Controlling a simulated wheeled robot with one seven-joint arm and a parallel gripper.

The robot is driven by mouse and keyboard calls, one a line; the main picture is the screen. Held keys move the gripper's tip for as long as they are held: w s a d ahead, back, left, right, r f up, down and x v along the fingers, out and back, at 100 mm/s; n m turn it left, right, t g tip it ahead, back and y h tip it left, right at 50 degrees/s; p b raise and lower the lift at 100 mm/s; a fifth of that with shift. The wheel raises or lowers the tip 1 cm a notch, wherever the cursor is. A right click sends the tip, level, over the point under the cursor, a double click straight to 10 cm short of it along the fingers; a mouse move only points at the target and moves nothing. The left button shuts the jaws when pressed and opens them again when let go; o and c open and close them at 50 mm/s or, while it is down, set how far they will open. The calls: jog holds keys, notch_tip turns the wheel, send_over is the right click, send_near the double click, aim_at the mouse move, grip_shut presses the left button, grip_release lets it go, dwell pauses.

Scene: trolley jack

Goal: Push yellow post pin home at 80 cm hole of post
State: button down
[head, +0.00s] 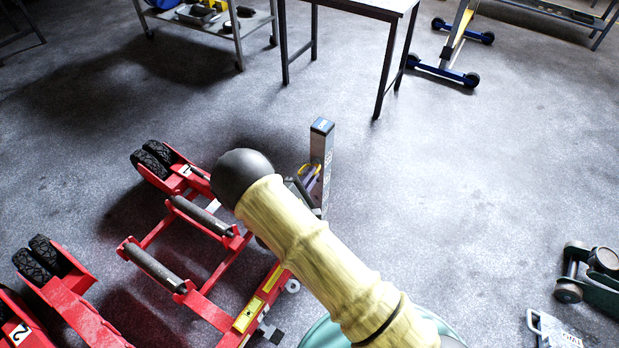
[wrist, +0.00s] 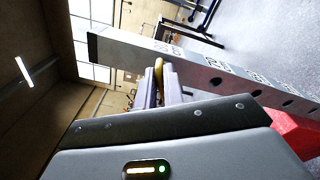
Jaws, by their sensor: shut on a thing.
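The grey upright post (head: 321,145) has a blue cap and stands beside the red dolly in the head view. In the wrist view the post (wrist: 190,62) runs sideways, with number labels and several dark holes along its face. My gripper (head: 308,186) is at the post's left side, partly hidden behind my arm. The yellow pin (head: 314,170) shows as a small loop there. In the wrist view my gripper (wrist: 160,80) is shut on the yellow pin (wrist: 159,71), at the post's face near its top labels. The pin's tip and its depth in the hole are hidden.
A red wheeled dolly (head: 205,222) with grey rollers lies left of the post, and another red unit (head: 65,290) is further left. A dark table (head: 350,8) and a trolley (head: 228,22) stand behind. A green jack (head: 598,278) is at right. Floor right of the post is clear.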

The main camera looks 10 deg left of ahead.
jog(key=shift+w, duration=0.2)
jog(key=c, duration=1.4)
grip_release()
jog(key=shift+d, duration=0.1)
jog(key=shift+c, duration=0.2)
jog(key=b+v, duration=0.1)
jog(key=v, duration=1.6)
jog(key=shift+s, duration=0.15)
